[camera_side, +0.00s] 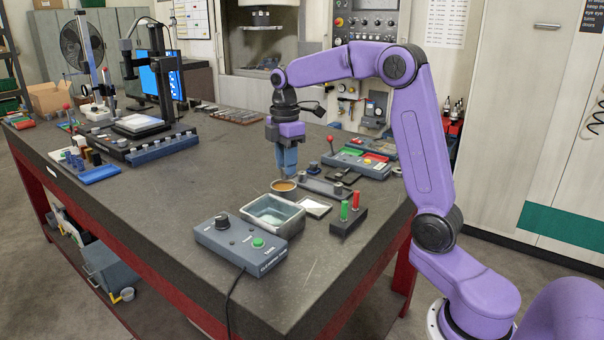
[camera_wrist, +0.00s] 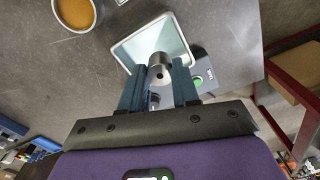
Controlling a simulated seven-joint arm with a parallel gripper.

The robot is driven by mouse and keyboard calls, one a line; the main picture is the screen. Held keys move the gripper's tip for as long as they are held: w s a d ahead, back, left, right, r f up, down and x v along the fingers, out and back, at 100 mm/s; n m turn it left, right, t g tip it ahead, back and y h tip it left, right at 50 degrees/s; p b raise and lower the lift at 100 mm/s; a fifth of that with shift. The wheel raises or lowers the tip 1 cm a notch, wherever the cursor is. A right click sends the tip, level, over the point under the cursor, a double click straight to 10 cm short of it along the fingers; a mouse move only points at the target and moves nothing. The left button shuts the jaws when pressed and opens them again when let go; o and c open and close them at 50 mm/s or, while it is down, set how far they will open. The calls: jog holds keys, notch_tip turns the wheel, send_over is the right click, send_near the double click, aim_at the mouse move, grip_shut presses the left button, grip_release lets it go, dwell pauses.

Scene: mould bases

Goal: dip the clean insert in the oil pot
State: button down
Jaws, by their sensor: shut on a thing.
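My gripper (camera_side: 287,170) has blue fingers and points down over the bench. In the wrist view its fingers (camera_wrist: 160,80) are shut on the insert (camera_wrist: 160,66), a grey metal cylinder with a hole in its end. The insert is too small to make out in the side view. The oil pot (camera_side: 284,186) is a small round cup of amber liquid, just below the fingertips in the side view. In the wrist view the oil pot (camera_wrist: 73,12) is at the upper left, apart from the insert. How high the insert is held is hard to tell.
A clear-liquid bath (camera_side: 272,222) and a grey control box (camera_side: 242,240) with a green button stand in front. A white pad (camera_side: 315,207), a block with red and green pegs (camera_side: 348,217) and a dark plate (camera_side: 325,189) are close by. The bench left of the pot is clear.

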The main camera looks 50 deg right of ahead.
jog(key=w+d+f+m, duration=0.2)
jog(key=w+d, duration=0.3)
jog(key=w, duration=0.1)
jog(key=m, duration=0.2)
send_near(283, 181)
jog(key=s+a, duration=0.2)
jog(key=a, duration=0.1)
jog(key=shift+s+d+f, duration=0.1)
jog(key=shift+f, duration=1.95)
jog(key=shift+s+d+f, duration=0.1)
jog(key=shift+f, duration=1.95)
notch_tip(283, 181, up, 7)
dwell(0.5)
